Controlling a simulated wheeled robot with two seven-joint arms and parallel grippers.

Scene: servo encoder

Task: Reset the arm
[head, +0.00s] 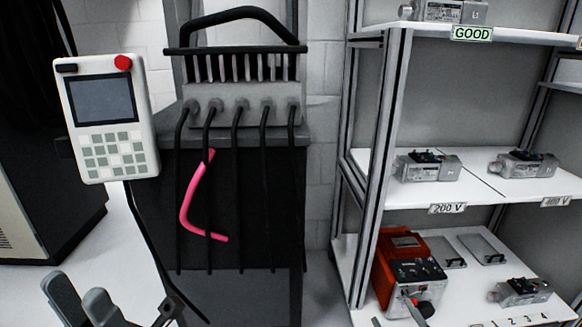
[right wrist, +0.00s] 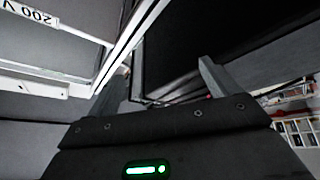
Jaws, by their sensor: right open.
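A white teach pendant (head: 108,118) with a dark screen, a keypad and a red button (head: 123,62) hangs upright at the left of the head view. A black cable runs down from it. My left gripper (head: 80,300) is at the bottom left edge, below the pendant and apart from it. Its two grey fingers stand apart with nothing seen between them. My right gripper (right wrist: 172,82) shows in the right wrist view, its two fingers spread and empty. I cannot make it out in the head view. No other robot arm is clearly visible.
A dark cabinet (head: 240,215) with several black cables and a pink bent tube (head: 190,205) stands in the middle. At right, a white shelf rack (head: 365,190) holds grey servo units (head: 428,166) and a red tester (head: 400,262). Floor shows at left.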

